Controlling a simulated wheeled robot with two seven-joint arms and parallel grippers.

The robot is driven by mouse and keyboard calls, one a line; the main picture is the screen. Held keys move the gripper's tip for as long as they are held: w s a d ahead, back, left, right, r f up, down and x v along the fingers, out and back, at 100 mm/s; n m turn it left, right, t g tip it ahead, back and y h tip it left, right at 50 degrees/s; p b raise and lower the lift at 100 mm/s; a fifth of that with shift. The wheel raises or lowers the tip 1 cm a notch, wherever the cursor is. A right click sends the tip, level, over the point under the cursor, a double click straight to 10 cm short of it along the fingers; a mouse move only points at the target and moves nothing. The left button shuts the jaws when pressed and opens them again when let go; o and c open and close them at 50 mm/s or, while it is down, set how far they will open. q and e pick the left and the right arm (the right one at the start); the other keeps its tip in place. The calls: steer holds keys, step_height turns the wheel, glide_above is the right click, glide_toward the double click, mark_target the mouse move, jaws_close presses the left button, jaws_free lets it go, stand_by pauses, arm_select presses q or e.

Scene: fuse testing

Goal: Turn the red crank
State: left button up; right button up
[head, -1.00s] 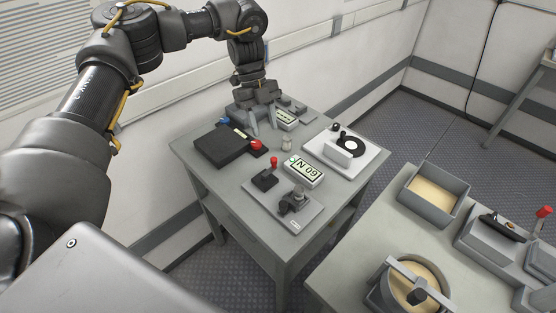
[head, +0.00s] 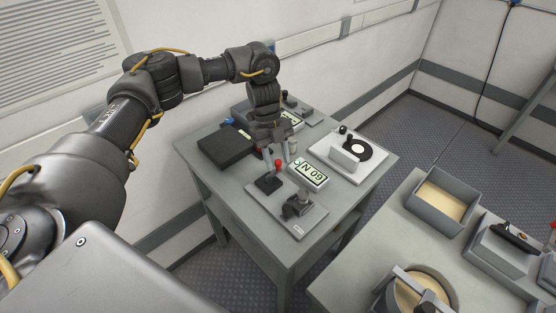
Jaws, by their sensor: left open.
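The black box (head: 225,146) sits on the left side of the grey table. The red crank at the box's right end is hidden, or nearly so, behind my left gripper (head: 277,158). My left gripper is open and points down beside that end of the box, its fingers apart. I cannot tell whether the fingers touch the crank. A small lever with a red knob (head: 278,164) stands just in front of the gripper. My right gripper is not in view.
A display reading N 09 (head: 310,174) lies right of the gripper. A white device with a black disc (head: 347,151) is farther right. A clamp-like fixture (head: 297,205) stands in front. A second table at the lower right holds a grey bin (head: 441,214).

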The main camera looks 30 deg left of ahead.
arm_select(q)
steer(key=shift+s+d+f, duration=0.1)
steer(key=shift+d+f, duration=0.15)
steer(key=shift+f, duration=0.4)
jaws_close()
steer(key=n+p, duration=0.1)
steer(key=a+n+t+p, duration=0.1)
steer(key=n+p, duration=0.1)
steer(key=shift+a+r+h, duration=0.1)
steer(key=shift+r+h, duration=0.15)
steer(key=shift+h, duration=0.05)
steer(key=a+n+t+p, duration=0.1)
steer(key=n+p, duration=0.2)
steer(key=p, duration=0.1)
steer(key=s+a+n+t+p, duration=0.1)
steer(key=n+p, duration=0.2)
steer(key=a+n+t+p, duration=0.1)
steer(key=n+p, duration=0.2)
steer(key=p, duration=0.1)
steer(key=shift+s+t+p, duration=0.2)
steer(key=shift+t+p, duration=0.1)
steer(key=shift+p, duration=0.05)
steer(key=shift+s+a+f+n+t+y+p, duration=0.15)
steer(key=shift+n+t+y+p, duration=0.1)
steer(key=shift+n+p, duration=0.35)
steer(key=shift+a+n+t+y+p, duration=0.15)
steer(key=shift+n+y+p, duration=0.1)
steer(key=shift+n+p, duration=0.35)
